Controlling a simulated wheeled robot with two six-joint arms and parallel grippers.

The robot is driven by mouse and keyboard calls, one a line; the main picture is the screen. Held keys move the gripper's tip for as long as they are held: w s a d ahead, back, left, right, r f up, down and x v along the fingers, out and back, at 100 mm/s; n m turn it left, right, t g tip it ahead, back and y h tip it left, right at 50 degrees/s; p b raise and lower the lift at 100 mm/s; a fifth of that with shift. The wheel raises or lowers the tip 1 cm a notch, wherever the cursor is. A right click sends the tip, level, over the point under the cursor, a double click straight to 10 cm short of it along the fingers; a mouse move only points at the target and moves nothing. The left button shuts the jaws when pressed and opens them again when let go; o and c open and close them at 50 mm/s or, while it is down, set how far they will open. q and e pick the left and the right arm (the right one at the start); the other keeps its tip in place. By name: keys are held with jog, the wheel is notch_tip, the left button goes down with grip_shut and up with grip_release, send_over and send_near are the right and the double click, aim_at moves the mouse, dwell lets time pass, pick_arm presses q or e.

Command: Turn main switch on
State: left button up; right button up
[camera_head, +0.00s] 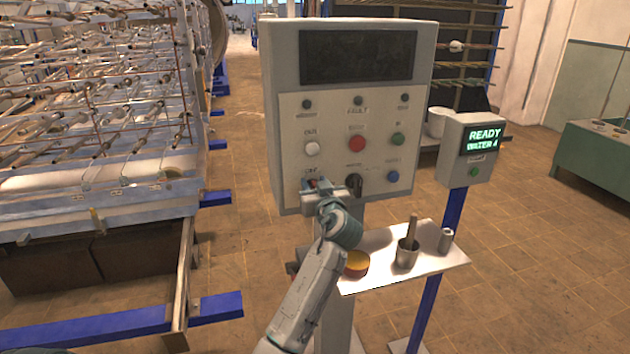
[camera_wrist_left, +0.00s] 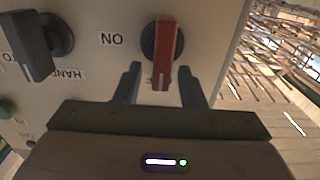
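The control panel (camera_head: 275,120) stands ahead of me, with rows of buttons under a dark screen. The main switch, a red rotary handle (camera_wrist_left: 164,50) on a dark round base, sits at the panel's lower left; in the head view my gripper largely covers it. The upside-down wrist view shows an ON label (camera_wrist_left: 112,39) beside it. The handle lies along the panel's vertical, away from the label. My left gripper (camera_head: 320,188) is at the switch. In the wrist view its fingers (camera_wrist_left: 160,80) are open, one on each side of the handle's end, with visible gaps. My right gripper is not in view.
A black rotary switch (camera_head: 354,184) sits close beside the red one, also in the wrist view (camera_wrist_left: 40,45). Below the panel, a shelf (camera_head: 445,262) holds a mortar-like cup (camera_head: 406,256), a small metal cylinder (camera_head: 446,240) and a yellow-topped round item (camera_head: 356,263).

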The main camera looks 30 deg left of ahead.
pick_arm(q)
jog(key=shift+w+a, duration=0.1)
jog(key=shift+c, duration=0.7)
grip_shut()
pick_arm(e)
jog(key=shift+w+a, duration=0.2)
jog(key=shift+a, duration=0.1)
